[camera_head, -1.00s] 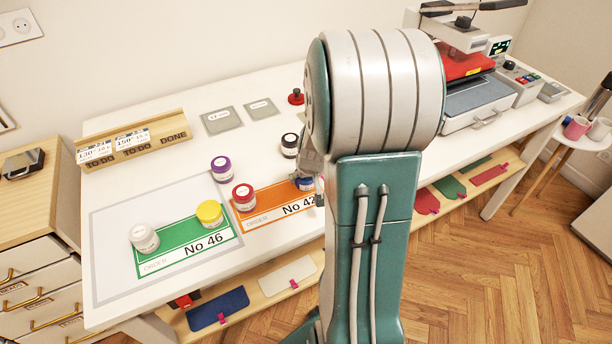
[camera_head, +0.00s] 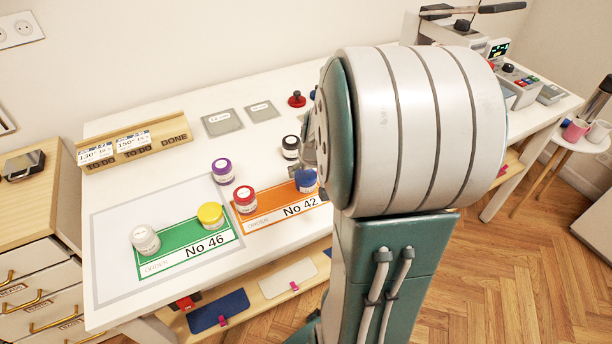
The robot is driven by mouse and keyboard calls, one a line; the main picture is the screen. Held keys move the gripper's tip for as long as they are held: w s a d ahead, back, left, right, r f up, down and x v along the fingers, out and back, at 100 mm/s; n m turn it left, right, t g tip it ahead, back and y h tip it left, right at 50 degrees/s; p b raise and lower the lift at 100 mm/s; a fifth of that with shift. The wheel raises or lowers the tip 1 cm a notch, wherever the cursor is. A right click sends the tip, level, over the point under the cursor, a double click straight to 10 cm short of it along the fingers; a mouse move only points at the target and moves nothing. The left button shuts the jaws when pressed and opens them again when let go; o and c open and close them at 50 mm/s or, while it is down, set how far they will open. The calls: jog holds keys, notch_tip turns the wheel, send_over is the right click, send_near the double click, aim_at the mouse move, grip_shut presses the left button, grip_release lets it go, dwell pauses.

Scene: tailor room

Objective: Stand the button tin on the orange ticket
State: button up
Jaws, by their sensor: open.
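The orange ticket (camera_head: 268,216), marked No 42, lies on the white table. A red-lidded jar (camera_head: 244,199) stands at its left end and a blue-lidded jar (camera_head: 306,181) stands at its right end, both upright. A purple-lidded jar (camera_head: 222,171) and a black-lidded jar (camera_head: 290,148) stand behind the ticket. I cannot tell by sight which container is the button tin. My gripper (camera_head: 309,156) shows only as a small grey part beside the black-lidded jar, above and behind the blue-lidded one; my arm hides the rest. It is open and no held object shows.
A green ticket (camera_head: 190,242), No 46, carries a white jar (camera_head: 145,239) and a yellow-lidded jar (camera_head: 210,215). A wooden ticket rack (camera_head: 135,146), grey cards (camera_head: 222,122) and a red-knobbed stamp (camera_head: 297,99) stand behind. My arm hides the table's right part.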

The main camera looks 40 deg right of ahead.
jog(key=s+a+r+n, duration=0.2)
jog(key=s+a+r, duration=0.2)
jog(key=a+r, duration=0.8)
jog(key=s+a+r+n+t+y, duration=0.1)
jog(key=s+a+n, duration=0.1)
jog(key=s+a, duration=0.6)
jog(key=a, duration=0.2)
jog(key=shift+a+r+n+y, duration=0.3)
jog(key=shift+a+r+y, duration=0.05)
jog(key=shift+a+y, duration=0.05)
